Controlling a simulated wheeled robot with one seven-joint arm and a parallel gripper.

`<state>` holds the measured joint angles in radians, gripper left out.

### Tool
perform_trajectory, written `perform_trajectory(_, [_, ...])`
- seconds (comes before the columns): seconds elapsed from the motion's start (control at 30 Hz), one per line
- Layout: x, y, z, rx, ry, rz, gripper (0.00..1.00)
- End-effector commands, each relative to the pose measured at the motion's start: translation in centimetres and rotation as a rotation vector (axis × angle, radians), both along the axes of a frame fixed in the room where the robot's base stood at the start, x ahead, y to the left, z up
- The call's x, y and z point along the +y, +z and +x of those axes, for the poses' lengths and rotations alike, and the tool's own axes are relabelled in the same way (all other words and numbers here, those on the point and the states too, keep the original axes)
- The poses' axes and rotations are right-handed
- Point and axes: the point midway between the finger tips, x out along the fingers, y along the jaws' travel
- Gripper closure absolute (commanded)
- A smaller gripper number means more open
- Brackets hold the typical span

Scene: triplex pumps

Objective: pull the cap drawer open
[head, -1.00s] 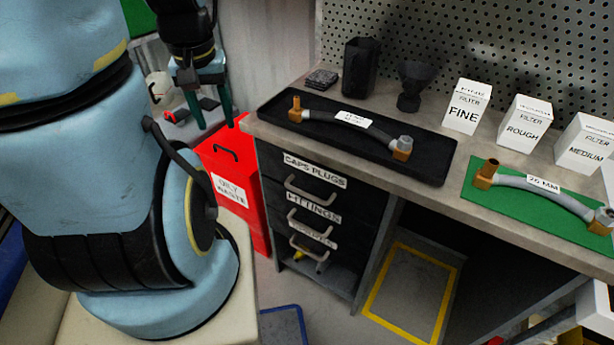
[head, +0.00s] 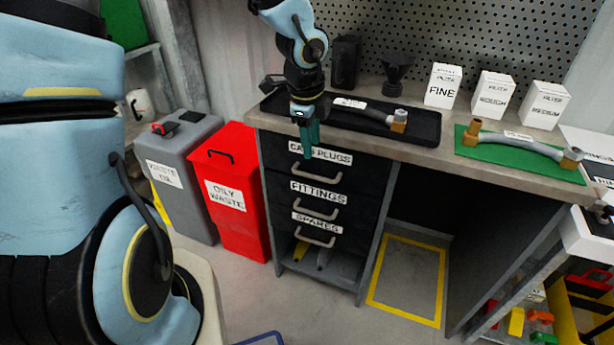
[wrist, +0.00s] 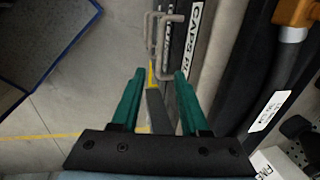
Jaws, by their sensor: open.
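The cap drawer (head: 350,176) is the dark top drawer under the worktop, labelled CAPS PLUGS, and its front looks flush with the drawers below. Its grey bar handle (head: 316,174) shows just below my gripper (head: 307,150). My gripper points down in front of the drawer, its green fingers covering part of the label. In the wrist view, the two fingers of my gripper (wrist: 158,74) are apart with nothing held between them. The cap drawer's handle (wrist: 160,48) lies ahead of the fingertips, between their lines; contact cannot be seen.
The fittings drawer (head: 345,205) and spares drawer (head: 341,236) have similar handles below. The worktop edge (head: 480,175) overhangs close behind my gripper, with a black tray (head: 425,126) on it. A red oily waste bin (head: 240,235) stands left. Floor before the drawers is clear.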

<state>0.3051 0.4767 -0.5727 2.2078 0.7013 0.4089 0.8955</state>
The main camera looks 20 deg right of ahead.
Motion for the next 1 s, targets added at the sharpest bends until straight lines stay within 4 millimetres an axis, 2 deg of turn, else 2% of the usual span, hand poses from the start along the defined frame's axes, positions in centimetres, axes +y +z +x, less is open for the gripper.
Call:
perform_trajectory(0.3, [-0.7, -5.8, 0.6, 0.004, 0.002, 0.003, 0.55])
perform_trajectory(0.5, [-1.1, -8.6, 1.1, 0.002, 0.004, 0.002, 0.55])
perform_trajectory(0.7, [-1.2, -9.8, 1.4, 0.002, 0.005, 0.001, 0.55])
perform_trajectory(1.0, [-1.2, -9.8, 1.4, 0.002, 0.006, 0.001, 0.57])
